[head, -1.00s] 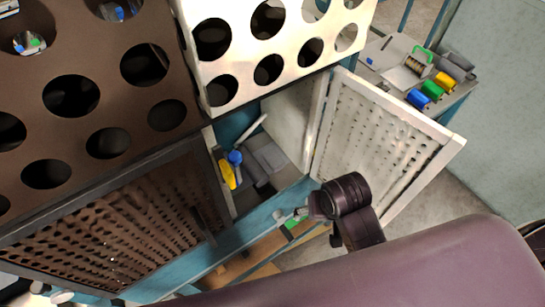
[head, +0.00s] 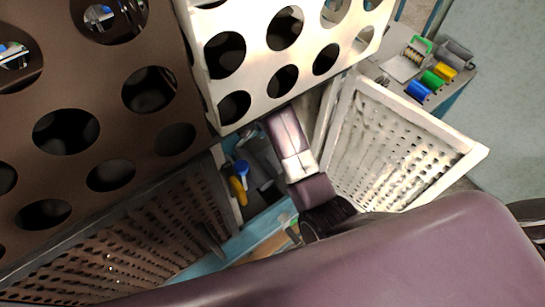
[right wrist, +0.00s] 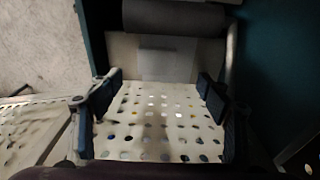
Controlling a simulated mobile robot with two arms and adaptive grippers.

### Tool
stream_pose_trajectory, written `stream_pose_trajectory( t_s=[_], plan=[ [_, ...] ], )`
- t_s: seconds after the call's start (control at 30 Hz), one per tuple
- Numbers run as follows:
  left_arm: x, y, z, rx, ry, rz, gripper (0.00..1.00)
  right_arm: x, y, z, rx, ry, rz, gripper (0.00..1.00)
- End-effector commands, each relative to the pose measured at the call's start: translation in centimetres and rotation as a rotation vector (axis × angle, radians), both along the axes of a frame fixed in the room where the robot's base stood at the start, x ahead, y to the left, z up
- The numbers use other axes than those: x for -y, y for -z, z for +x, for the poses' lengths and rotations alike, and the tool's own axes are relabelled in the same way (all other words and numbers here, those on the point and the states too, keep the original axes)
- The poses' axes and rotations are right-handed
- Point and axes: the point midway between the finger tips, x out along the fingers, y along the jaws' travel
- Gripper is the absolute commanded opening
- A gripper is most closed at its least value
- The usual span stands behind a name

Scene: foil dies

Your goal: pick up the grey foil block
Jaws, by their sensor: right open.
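In the right wrist view, a dark grey roll (right wrist: 173,18) with a paler grey flat piece (right wrist: 167,60) below it lies beyond my fingertips; this looks like the grey foil block. My right gripper (right wrist: 158,88) is open and empty, its two fingers apart over a perforated pale surface. In the head view my right arm reaches into the open cabinet, and its gripper is hidden there. Grey shapes (head: 260,150) show in the cabinet beside the arm, partly covered. My left gripper is not in view.
A blue piece (head: 241,168) and a yellow piece (head: 238,190) sit at the cabinet's left. The perforated door (head: 400,145) stands open on the right. A side table holds blue, green, yellow and grey rolls (head: 457,52). In the wrist view, a dark teal wall (right wrist: 280,70) is close on the right.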

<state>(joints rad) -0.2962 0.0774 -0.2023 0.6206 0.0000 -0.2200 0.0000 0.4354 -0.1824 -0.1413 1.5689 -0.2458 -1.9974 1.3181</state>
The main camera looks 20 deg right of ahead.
Motion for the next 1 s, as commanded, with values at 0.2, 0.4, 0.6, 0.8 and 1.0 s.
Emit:
stream_pose_trajectory(
  t_s=[0.2,0.4,0.6,0.8,1.0],
  plan=[
    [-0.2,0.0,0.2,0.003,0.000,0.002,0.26,0.3,2.4,0.0,-0.004,0.006,-0.002,0.71],
    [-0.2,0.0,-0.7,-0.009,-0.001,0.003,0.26,0.6,5.3,0.0,-0.006,0.005,-0.002,0.71],
    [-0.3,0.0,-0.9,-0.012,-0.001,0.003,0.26,0.8,7.3,0.1,-0.002,0.004,-0.001,0.71],
    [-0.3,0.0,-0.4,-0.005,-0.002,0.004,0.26,0.7,7.5,0.2,-0.002,0.004,0.000,0.71],
    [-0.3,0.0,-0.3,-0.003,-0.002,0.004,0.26,0.7,7.5,0.2,-0.002,0.004,0.000,0.53]
  ],
)
